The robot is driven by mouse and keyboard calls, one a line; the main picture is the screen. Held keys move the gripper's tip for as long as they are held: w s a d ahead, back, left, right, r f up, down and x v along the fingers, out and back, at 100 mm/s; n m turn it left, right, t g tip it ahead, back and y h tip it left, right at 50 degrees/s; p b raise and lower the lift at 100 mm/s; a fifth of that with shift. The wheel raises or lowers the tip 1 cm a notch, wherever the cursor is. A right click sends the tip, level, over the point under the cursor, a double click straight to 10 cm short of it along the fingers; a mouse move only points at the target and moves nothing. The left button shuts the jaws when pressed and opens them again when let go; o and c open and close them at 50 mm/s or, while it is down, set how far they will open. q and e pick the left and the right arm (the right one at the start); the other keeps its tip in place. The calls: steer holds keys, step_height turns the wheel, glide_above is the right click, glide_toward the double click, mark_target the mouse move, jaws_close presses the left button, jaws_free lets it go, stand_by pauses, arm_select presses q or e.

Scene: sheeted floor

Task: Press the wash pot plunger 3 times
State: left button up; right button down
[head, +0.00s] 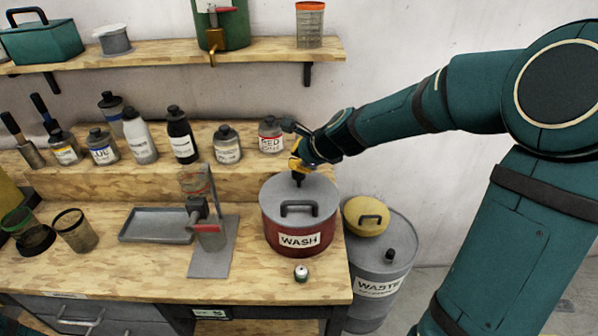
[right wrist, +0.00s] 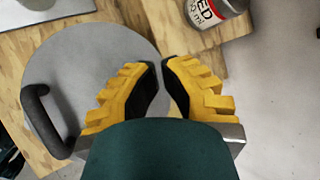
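The wash pot (head: 299,239) is a dark red can labelled WASH, with a grey lid and black handle, at the right end of the bench. My left gripper is not in view.
A waste drum (head: 383,255) with a yellow lid (head: 366,216) stands right of the bench. Several bottles line the riser behind, the red-labelled one (head: 271,135) close to my gripper. A stand (head: 208,235) and a small round item (head: 301,273) are nearby.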

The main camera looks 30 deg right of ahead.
steer(key=shift+f+b, duration=1.2)
steer(key=shift+f, duration=0.1)
stand_by(1.0)
steer(key=shift+r, duration=0.1)
steer(key=shift+r+p, duration=1.6)
steer(key=shift+p, duration=0.1)
step_height(320, 180, up, 5)
steer(key=p, duration=0.5)
steer(key=shift+r, duration=0.1)
